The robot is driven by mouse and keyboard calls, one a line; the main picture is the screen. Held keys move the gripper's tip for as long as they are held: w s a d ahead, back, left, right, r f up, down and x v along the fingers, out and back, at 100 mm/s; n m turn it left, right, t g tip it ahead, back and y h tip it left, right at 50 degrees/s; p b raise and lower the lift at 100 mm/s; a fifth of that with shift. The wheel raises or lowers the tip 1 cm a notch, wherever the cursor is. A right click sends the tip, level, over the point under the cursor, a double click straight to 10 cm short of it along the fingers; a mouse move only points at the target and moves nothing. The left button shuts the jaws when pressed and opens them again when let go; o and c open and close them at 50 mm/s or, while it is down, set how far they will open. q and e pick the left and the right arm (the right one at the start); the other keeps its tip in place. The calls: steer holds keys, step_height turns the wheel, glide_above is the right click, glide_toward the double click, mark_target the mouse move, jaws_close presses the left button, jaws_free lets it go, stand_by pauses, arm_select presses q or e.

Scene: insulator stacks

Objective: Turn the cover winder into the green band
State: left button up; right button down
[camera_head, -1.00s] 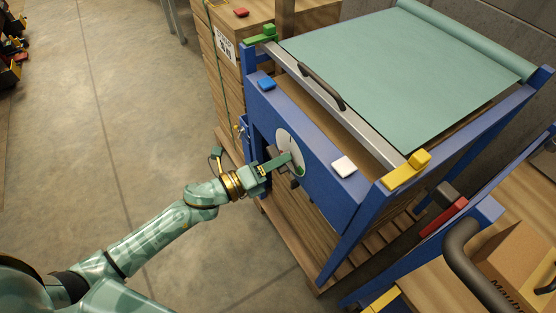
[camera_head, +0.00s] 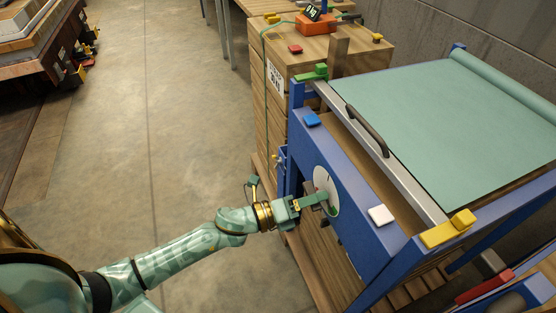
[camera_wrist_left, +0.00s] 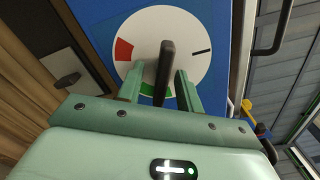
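The cover winder is a round white dial (camera_head: 326,188) with a dark handle, on the blue frame's side. In the left wrist view the dial (camera_wrist_left: 190,30) has a red band at left, a green band (camera_wrist_left: 148,90) at bottom and a black mark at right. The dark handle (camera_wrist_left: 166,65) stands across its middle. My left gripper (camera_head: 318,199) is at the dial; in the left wrist view its fingers (camera_wrist_left: 160,84) straddle the handle, with small gaps on both sides. They partly hide the green band. The green cover (camera_head: 440,125) lies flat over the frame top. My right gripper is not in view.
The frame carries blue (camera_head: 312,120), white (camera_head: 381,215), yellow (camera_head: 449,229) and green (camera_head: 310,74) blocks. A black handle (camera_head: 367,131) sits on the cover's metal bar. A wooden crate stack (camera_head: 272,105) stands behind. The floor at left (camera_head: 180,120) is clear.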

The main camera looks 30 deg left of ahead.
arm_select(q)
steer(key=p+v, duration=0.2)
steer(key=v, duration=1.4)
steer(key=shift+s+a+f, duration=0.1)
steer(key=shift+s, duration=0.05)
